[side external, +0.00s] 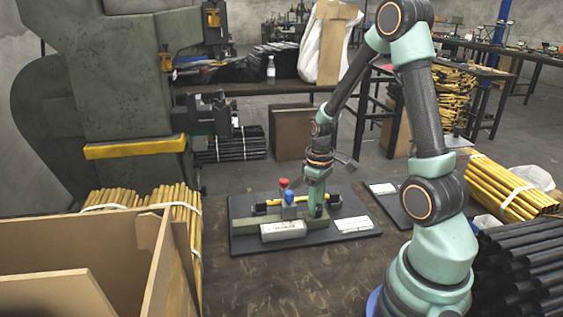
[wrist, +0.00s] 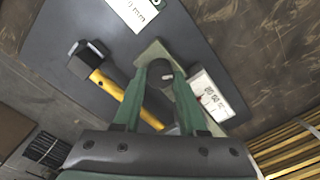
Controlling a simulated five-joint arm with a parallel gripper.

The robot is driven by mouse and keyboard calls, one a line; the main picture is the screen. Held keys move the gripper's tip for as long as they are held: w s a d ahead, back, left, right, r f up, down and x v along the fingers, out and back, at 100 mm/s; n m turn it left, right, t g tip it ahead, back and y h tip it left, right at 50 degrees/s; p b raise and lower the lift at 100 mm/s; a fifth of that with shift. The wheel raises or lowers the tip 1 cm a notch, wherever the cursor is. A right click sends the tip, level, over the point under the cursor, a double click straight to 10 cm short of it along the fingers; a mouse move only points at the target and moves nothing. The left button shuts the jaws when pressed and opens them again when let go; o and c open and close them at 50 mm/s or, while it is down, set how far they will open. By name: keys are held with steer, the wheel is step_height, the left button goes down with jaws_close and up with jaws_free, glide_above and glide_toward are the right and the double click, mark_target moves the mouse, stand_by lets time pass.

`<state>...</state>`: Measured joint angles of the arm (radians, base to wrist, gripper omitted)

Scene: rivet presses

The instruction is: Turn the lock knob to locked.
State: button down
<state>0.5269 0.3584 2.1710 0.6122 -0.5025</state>
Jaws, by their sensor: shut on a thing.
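My gripper (side external: 317,212) points down at the right part of a small press fixture on a dark base plate (side external: 250,243). In the wrist view, its two green fingers (wrist: 160,76) are shut on a round dark lock knob (wrist: 160,70), one finger on each side. A small light mark shows on the knob's face; I cannot tell which setting it marks. The knob sits on a pale green-grey bar (wrist: 150,52). In the side view the fingers hide the knob.
A red-topped post (side external: 284,183) and a blue-topped post (side external: 289,197) stand left of my gripper. A white readout block (wrist: 211,95) and a white card (side external: 353,224) are close by. A wooden crate (side external: 160,262) stands front left.

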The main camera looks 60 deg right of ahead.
steer(key=m, duration=0.5)
steer(key=shift+m, duration=0.4)
steer(key=m, duration=0.5)
steer(key=shift+d+m, duration=0.1)
steer(key=shift+m, duration=0.3)
steer(key=shift+c, duration=2.3)
jaws_free()
steer(key=shift+r, duration=0.15)
step_height(320, 180, up, 12)
